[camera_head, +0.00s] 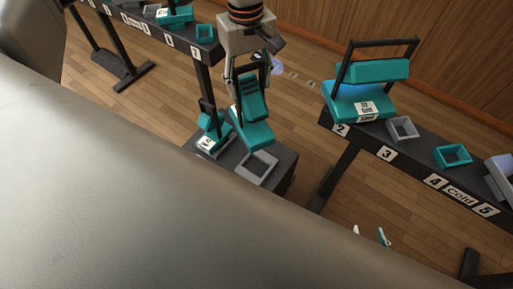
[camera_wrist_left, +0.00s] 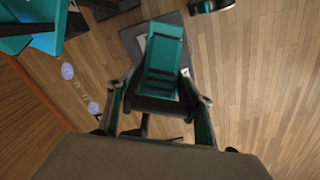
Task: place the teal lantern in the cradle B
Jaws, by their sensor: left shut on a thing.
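A teal lantern (camera_head: 257,128) with a dark handle hangs in my left gripper (camera_head: 250,80), just above a dark stand. In the left wrist view, the same lantern (camera_wrist_left: 165,50) sits between the fingers of my left gripper (camera_wrist_left: 158,105), which are shut on it. On the stand, a grey square cradle (camera_head: 257,168) is empty, just below and right of the held lantern. I cannot read which cradle is marked B. The tips of my right gripper (camera_head: 371,236) show at the lower right, apart and with nothing between them.
A numbered bench (camera_head: 411,158) at the right bears a large teal lantern (camera_head: 358,100), a grey cradle (camera_head: 402,128) and a teal cradle (camera_head: 452,156). Another bench (camera_head: 160,32) is at the upper left.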

